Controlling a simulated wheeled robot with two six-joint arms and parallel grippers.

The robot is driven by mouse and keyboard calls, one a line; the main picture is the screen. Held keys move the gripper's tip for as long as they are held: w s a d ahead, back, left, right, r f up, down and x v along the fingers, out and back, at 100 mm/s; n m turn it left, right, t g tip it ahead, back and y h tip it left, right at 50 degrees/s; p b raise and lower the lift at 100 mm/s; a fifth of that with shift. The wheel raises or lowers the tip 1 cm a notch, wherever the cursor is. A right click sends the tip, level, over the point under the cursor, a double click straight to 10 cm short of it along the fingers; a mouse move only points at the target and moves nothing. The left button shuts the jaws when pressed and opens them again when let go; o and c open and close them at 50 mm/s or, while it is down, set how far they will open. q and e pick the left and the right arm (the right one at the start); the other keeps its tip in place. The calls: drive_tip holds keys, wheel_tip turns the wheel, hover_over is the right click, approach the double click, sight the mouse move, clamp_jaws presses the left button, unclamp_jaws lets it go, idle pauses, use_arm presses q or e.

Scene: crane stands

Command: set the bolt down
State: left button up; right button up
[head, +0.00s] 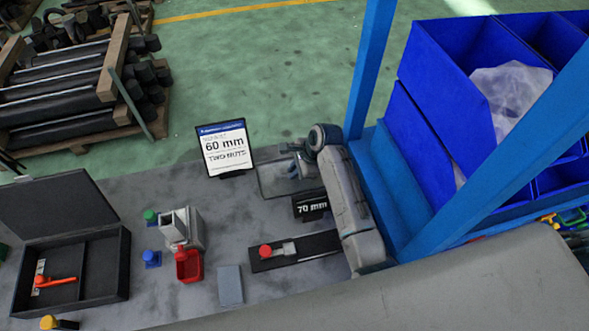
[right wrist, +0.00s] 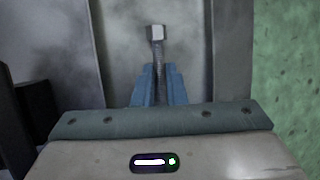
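A bolt (right wrist: 156,35) with a pale hex head and a darker shank shows in the right wrist view, its head pointing away from my gripper. My right gripper (right wrist: 159,72) has its blue fingers close on both sides of the shank and appears shut on it. In the head view the right gripper (head: 300,165) is low over the shallow grey tray (head: 265,190). I cannot tell whether the bolt touches the tray floor. My left gripper is not in view.
A sign reading 60 mm (head: 225,150) stands left of the tray, and a 70 mm label (head: 311,206) in front. A black strip (head: 325,243), a red bin (head: 189,266) and an open black case (head: 118,265) are nearby. A blue post (head: 370,65) rises at right.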

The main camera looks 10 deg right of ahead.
drive_tip(key=shift+o, duration=0.2)
drive_tip(key=shift+s+d+r, duration=0.1)
drive_tip(key=shift+d+r, duration=0.1)
drive_tip(key=shift+r, duration=0.25)
drive_tip(key=b+v, duration=0.4)
drive_tip(key=v, duration=0.7)
drive_tip(key=shift+r, duration=0.15)
